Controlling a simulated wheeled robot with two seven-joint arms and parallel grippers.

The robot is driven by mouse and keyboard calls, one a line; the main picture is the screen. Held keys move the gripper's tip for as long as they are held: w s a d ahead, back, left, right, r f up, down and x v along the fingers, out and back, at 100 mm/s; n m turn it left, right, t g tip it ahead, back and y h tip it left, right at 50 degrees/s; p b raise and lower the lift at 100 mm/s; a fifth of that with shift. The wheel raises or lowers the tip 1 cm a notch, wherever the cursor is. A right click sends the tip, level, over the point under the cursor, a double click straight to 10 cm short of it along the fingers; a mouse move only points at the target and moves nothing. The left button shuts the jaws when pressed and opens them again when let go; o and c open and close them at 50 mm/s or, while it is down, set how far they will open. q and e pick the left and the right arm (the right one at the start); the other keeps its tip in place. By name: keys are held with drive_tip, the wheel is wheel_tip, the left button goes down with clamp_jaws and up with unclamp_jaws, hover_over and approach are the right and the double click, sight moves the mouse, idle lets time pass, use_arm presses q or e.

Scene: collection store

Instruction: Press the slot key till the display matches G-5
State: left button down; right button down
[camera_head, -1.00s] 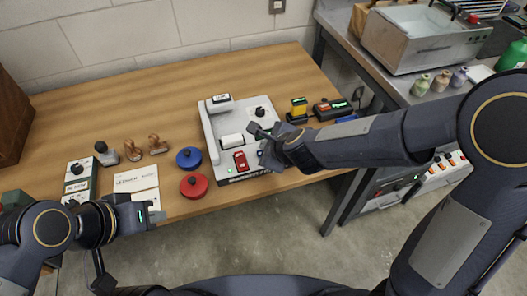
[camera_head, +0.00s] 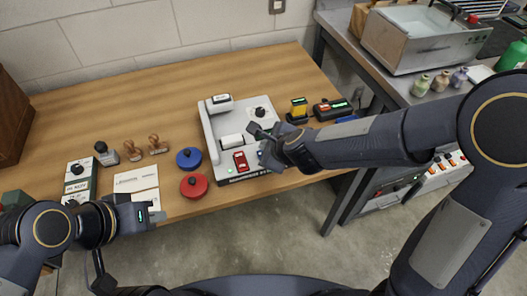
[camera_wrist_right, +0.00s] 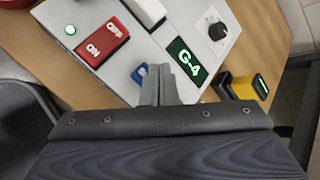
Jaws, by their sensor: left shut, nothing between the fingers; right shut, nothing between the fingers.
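The white device (camera_head: 212,142) sits on the wooden table. Its green display (camera_wrist_right: 187,60) reads G-4 in the right wrist view. A small blue key (camera_wrist_right: 139,73) lies beside my right gripper's fingertips in that view; the fingers hide part of the panel around it. I cannot tell whether they touch it. My right gripper (camera_head: 264,140) is shut and empty, low over the front right of the device. My left gripper (camera_head: 158,208) is shut and empty near the table's front edge, at the lower left.
A red ON/OFF switch (camera_wrist_right: 102,44) with a lit green lamp (camera_wrist_right: 71,30) and a black knob (camera_wrist_right: 217,31) are on the device. Red (camera_head: 194,185) and blue (camera_head: 189,158) round pots stand to its left. A yellow-and-black item (camera_head: 299,109) stands to its right.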

drive_tip(key=shift+f, duration=0.1)
idle(0.3)
drive_tip(key=shift+f+b, duration=0.35)
drive_tip(key=shift+b, duration=0.05)
drive_tip(key=shift+f+b, duration=0.45)
drive_tip(key=shift+f, duration=0.05)
idle(0.5)
drive_tip(key=shift+r, duration=0.15)
drive_tip(key=shift+r+p, duration=0.75)
drive_tip(key=shift+p, duration=0.15)
wheel_tip(320, 180, up, 5)
drive_tip(key=p, duration=0.5)
drive_tip(key=shift+r, duration=0.1)
